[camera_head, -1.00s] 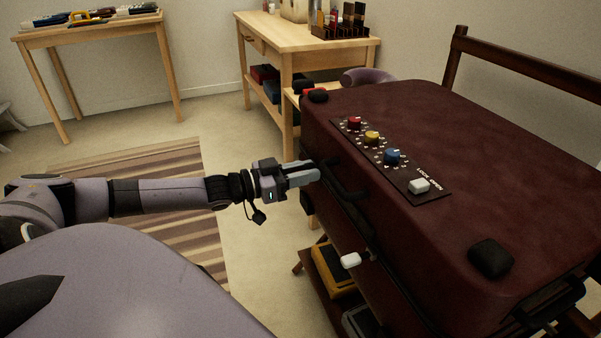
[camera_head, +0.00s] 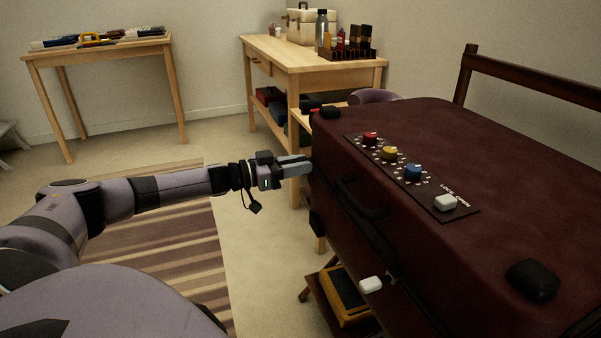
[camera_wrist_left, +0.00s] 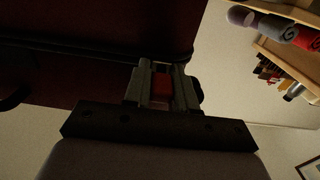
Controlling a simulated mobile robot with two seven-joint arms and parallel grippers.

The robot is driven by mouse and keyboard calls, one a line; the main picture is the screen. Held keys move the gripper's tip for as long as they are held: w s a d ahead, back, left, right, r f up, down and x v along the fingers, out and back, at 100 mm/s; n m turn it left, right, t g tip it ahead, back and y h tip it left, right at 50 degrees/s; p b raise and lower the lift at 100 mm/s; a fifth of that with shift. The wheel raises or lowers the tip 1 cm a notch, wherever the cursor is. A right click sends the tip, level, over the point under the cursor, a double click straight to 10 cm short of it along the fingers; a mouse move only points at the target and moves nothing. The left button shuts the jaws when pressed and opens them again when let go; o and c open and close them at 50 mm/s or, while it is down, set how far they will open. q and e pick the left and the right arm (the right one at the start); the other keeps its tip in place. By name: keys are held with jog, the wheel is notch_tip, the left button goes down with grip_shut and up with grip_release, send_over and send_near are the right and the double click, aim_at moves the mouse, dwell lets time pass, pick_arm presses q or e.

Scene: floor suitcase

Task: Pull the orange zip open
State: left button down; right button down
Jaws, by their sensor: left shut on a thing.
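The dark red suitcase (camera_head: 480,165) lies flat on a dark wooden stand. My left gripper (camera_head: 308,168) is at its front side, near the far left corner and beyond the carry handle (camera_head: 362,199). In the left wrist view, the left gripper (camera_wrist_left: 160,70) is shut on a small orange-red piece (camera_wrist_left: 162,88), which looks like the orange zip's pull. The head view hides this piece behind the fingers. A dark seam (camera_wrist_left: 80,46) runs along the suitcase side in the wrist view. My right gripper is not in view.
The suitcase top has a black panel with red (camera_head: 370,139), yellow and blue (camera_head: 413,172) knobs and a white button (camera_head: 445,202). A white tab (camera_head: 370,285) is low on the front side. A workbench (camera_head: 310,55) stands behind. Striped rug and open floor lie left.

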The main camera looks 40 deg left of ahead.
pick_arm(q)
jog(key=shift+a, duration=0.35)
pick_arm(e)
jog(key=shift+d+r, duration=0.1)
pick_arm(q)
jog(key=c, duration=1)
grip_release()
jog(key=shift+c, duration=0.2)
jog(key=shift+o, duration=0.2)
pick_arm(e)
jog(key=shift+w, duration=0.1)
